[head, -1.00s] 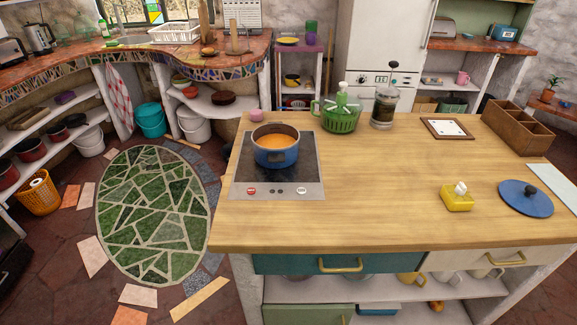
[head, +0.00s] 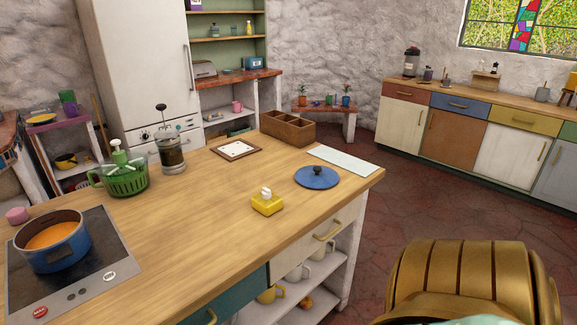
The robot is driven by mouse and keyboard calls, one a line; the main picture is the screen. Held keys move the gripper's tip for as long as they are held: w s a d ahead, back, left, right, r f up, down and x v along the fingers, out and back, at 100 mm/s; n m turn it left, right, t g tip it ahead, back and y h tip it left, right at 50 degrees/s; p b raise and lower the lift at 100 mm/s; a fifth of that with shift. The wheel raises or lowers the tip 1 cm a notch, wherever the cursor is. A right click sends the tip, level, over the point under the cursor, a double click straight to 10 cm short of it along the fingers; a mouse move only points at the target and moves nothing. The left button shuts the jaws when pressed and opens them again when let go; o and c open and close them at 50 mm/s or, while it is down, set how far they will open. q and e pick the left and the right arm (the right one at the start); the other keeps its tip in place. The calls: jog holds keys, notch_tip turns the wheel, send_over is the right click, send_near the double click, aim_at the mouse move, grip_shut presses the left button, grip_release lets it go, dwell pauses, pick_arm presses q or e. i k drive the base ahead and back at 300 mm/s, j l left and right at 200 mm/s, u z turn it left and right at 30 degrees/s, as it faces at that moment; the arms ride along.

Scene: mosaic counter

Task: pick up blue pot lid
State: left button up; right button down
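The blue pot lid (head: 317,178) lies flat on the wooden counter near its right end, with its dark knob facing up. The blue pot (head: 52,240) holds orange contents and stands uncovered on the black cooktop (head: 90,265) at the left. Neither of my grippers shows in the head view. A gold ribbed part that seems to be mine fills the lower right corner, well apart from the lid.
A yellow sponge holder (head: 267,203) stands left of the lid. A pale board (head: 343,161) lies just behind it, with a wooden box (head: 287,129) farther back. A green basket (head: 124,178) and French press (head: 171,152) stand at left. Open floor lies right of the counter.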

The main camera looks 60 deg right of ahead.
aim_at(312, 177)
jog(key=z, duration=2)
jog(key=u, duration=1.7)
jog(key=l, duration=0.5)
jog(key=i+l+z, duration=0.1)
jog(key=l, duration=0.45)
jog(key=i+l, duration=0.15)
jog(key=l, duration=0.35)
